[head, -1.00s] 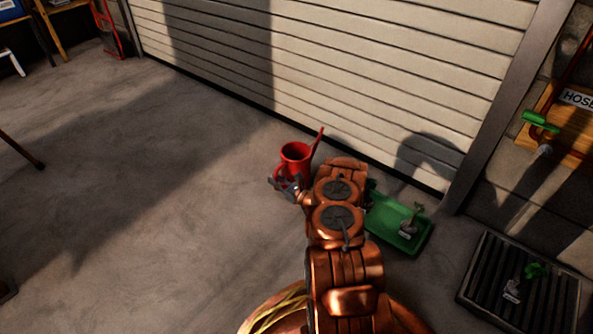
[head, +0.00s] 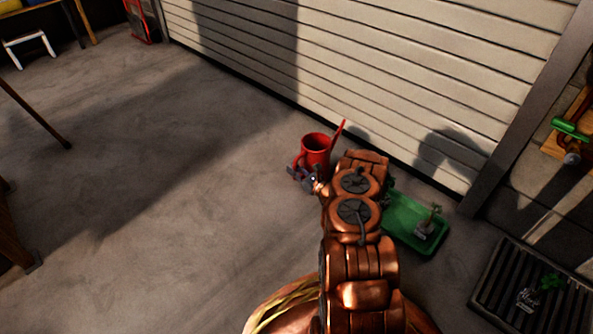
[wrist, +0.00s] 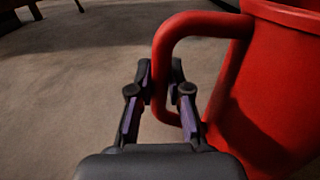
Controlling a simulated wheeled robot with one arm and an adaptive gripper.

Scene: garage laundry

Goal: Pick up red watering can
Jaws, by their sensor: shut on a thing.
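The red watering can (head: 316,150) is upright in the head view, with its spout pointing up to the right, near the shutter door. In the wrist view its body (wrist: 270,90) fills the right side and its curved handle (wrist: 185,35) reaches left and down. My gripper (head: 303,177) is at the handle side of the can. In the wrist view my gripper (wrist: 161,85) has its two fingers on either side of the lower handle, shut on it. I cannot tell whether the can touches the floor.
A green tray (head: 400,238) with a small labelled item lies right of my arm. A dark slatted grate (head: 490,290) lies further right. The shutter door (head: 380,70) stands behind the can. The floor (head: 150,180) to the left is mostly clear.

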